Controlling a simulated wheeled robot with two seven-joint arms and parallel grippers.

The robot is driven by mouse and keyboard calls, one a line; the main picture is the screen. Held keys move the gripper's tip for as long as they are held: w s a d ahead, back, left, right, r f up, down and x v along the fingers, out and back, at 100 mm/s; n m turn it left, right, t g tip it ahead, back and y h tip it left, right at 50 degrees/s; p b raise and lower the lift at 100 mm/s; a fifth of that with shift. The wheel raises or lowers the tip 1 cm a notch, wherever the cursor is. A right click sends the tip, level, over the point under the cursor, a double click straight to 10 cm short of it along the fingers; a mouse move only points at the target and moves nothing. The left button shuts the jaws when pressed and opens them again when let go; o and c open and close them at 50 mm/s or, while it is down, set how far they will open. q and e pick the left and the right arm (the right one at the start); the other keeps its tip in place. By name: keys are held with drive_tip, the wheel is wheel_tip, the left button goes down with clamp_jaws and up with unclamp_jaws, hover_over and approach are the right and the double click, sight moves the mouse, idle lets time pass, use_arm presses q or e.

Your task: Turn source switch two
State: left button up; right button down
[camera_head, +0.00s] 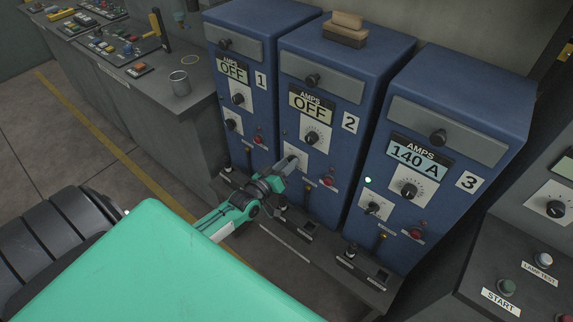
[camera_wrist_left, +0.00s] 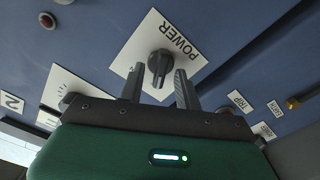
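Source two is the middle blue cabinet (camera_head: 328,75), with a "2" label and a display (camera_head: 311,104) reading OFF. Its POWER switch is a dark rotary knob (camera_wrist_left: 159,66) on a white plate (camera_wrist_left: 137,48) in the left wrist view. My left gripper (camera_head: 287,166) is at the lower front of this cabinet and largely covers the switch in the head view. In the left wrist view the left gripper (camera_wrist_left: 159,70) has its fingers apart, one on each side of the knob, with narrow gaps visible. My right gripper is in neither view.
Source one (camera_head: 246,50) reads OFF. Source three (camera_head: 463,90) reads 140 A, with a lit green lamp (camera_head: 368,180). A narrow ledge (camera_head: 285,243) runs below the cabinets. A bench (camera_head: 150,95) with a metal cup (camera_head: 180,83) stands left. A START console (camera_head: 480,270) stands right.

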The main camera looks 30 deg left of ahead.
use_arm(q)
drive_tip(key=shift+s, duration=0.1)
drive_tip(key=s+a+b, duration=0.1)
drive_tip(key=s+b, duration=0.1)
drive_tip(key=s, duration=1.1)
drive_tip(key=shift+s, duration=0.3)
